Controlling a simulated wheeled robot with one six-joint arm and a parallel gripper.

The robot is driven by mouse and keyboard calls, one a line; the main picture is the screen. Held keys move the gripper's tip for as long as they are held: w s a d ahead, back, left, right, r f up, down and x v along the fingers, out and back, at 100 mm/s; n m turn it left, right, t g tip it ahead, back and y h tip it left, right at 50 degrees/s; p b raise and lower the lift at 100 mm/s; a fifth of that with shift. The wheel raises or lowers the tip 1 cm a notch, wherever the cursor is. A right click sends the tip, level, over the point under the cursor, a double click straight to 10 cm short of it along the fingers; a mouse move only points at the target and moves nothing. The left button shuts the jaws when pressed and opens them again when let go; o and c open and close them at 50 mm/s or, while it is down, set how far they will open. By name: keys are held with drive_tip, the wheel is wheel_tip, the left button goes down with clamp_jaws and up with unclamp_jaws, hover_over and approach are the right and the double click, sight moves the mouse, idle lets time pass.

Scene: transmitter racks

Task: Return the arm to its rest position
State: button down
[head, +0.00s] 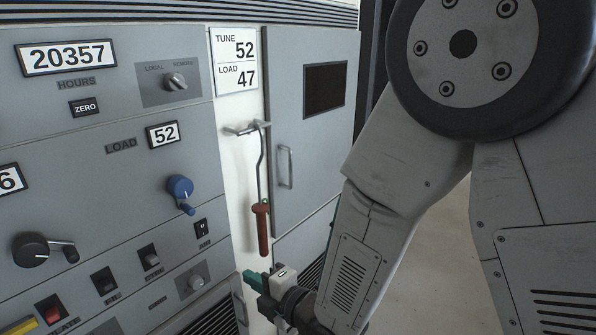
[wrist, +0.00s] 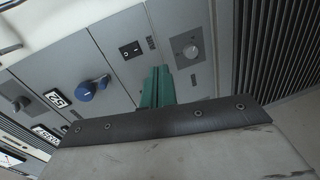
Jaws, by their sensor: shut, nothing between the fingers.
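My gripper (head: 256,279) is at the bottom middle of the head view, at the end of my folded grey arm, in front of the lower part of the rack. Its green fingers (wrist: 157,87) also show in the wrist view, side by side and closed, with nothing between them. They point toward the grey panel with a rocker switch and a small grey knob. I cannot tell the exact gap between the fingertips and the panel, and no contact shows.
The rack panel carries a blue crank knob (head: 181,191), a black crank knob (head: 31,250) and several switches. A red-handled hook tool (head: 262,226) hangs on the white strip beside a grey cabinet door (head: 318,110). Bare floor (head: 437,255) shows behind my arm.

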drive_tip(key=s+d+f+m+g+h, duration=0.1)
drive_tip(key=d+f+m+g+h, duration=0.2)
drive_tip(key=d+f+m+h, duration=0.4)
drive_tip(key=s+d+r+m+g+h, duration=0.25)
drive_tip(key=d+m, duration=0.25)
drive_tip(key=d, duration=0.3)
drive_tip(key=s+d+r+m+g+h, duration=0.1)
drive_tip(key=s+d+r+m+h, duration=0.1)
drive_tip(key=s+d+r+m, duration=0.5)
drive_tip(key=s+d+r+m+g+h, duration=0.1)
drive_tip(key=s+d+r+m, duration=0.7)
drive_tip(key=d+r, duration=0.6)
drive_tip(key=shift+s+d+r+m+g+h, duration=0.15)
drive_tip(key=shift+s+d+m+g+h, duration=0.3)
drive_tip(key=shift+d, duration=0.9)
